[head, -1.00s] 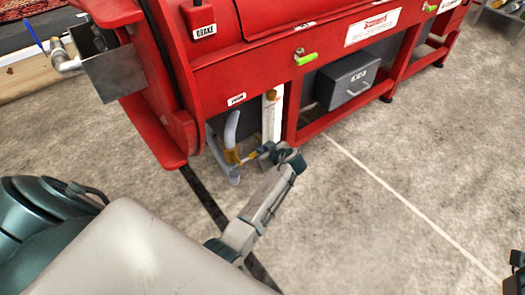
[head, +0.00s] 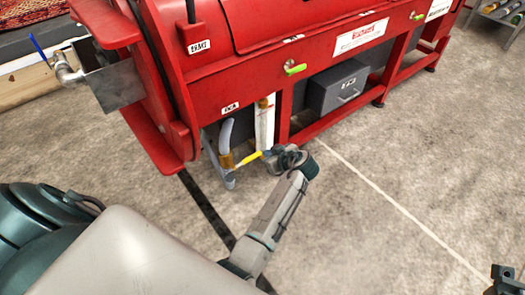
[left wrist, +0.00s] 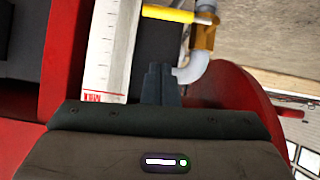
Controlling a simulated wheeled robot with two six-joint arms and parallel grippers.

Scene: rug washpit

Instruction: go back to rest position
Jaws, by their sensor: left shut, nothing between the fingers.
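My left gripper (head: 272,156) is in front of the red machine (head: 225,75), close to a yellow-handled valve (head: 248,159) on the pipework under it. In the left wrist view my left gripper (left wrist: 160,70) has its dark fingers together with nothing between them. There the yellow handle (left wrist: 180,14) shows beyond the fingertips, apart from them. A dark piece at the lower right edge of the head view looks like part of my right gripper (head: 505,281). It is cut off, and its jaws cannot be made out.
A grey pipe (head: 226,135) and a white upright gauge strip (head: 264,125) stand beside the valve. A grey drawer box (head: 338,87) sits under the machine. A metal box (head: 112,85) juts out at left. The concrete floor (head: 400,180) at right is clear.

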